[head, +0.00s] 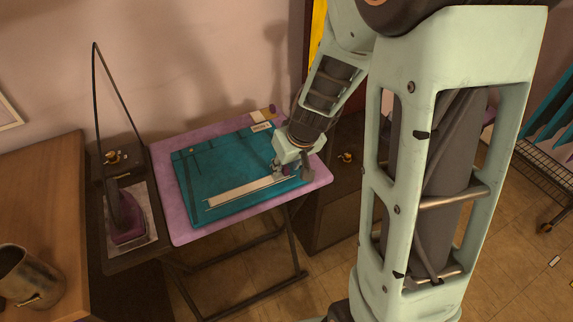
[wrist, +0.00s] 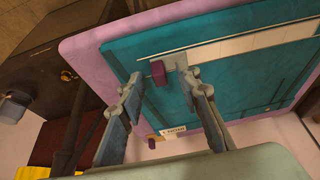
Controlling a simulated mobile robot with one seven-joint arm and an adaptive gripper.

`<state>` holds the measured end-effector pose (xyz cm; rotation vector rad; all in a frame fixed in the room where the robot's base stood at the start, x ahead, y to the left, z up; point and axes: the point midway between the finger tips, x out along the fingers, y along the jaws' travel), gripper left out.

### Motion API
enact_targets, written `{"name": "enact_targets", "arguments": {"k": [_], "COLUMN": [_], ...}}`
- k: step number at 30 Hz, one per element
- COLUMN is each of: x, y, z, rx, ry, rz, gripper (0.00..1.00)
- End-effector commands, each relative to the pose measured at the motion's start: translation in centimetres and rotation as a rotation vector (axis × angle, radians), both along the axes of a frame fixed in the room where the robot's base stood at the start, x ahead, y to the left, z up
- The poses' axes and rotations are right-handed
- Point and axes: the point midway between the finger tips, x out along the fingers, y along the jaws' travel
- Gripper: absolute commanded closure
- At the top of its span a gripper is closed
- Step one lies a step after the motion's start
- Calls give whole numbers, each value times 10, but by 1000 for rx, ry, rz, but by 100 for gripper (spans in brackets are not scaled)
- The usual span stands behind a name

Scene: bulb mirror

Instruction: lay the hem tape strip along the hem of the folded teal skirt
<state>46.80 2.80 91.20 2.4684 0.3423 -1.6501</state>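The folded teal skirt (head: 215,165) lies flat on a pink-topped board. The cream hem tape strip (head: 240,192) lies on the skirt near its front edge, roughly parallel to that edge; it also shows in the wrist view (wrist: 240,45). At the strip's right end is a small grey piece with a purple tab (wrist: 158,73). My gripper (head: 287,173) is over this right end, low above the skirt. In the wrist view my gripper (wrist: 160,73) has its fingers apart, with the purple tab seen between the tips. I cannot tell whether they touch it.
The pink board (head: 176,218) stands on dark folding legs. A purple iron (head: 127,218) rests on a side stand at left, with a cord rising above it. A small label card (head: 261,127) lies at the skirt's far edge. A metal mug (head: 25,275) stands on the wooden table.

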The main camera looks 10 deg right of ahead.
Motion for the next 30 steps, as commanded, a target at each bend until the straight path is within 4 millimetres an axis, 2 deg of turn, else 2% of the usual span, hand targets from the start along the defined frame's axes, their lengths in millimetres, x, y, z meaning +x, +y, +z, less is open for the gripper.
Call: {"name": "enact_targets", "arguments": {"k": [18,30], "x": [-24,-26], "y": [-7,-7], "z": [63,70], "rx": [0,-1], "ry": [-3,-4], "rz": [1,1], "gripper": [69,69]}}
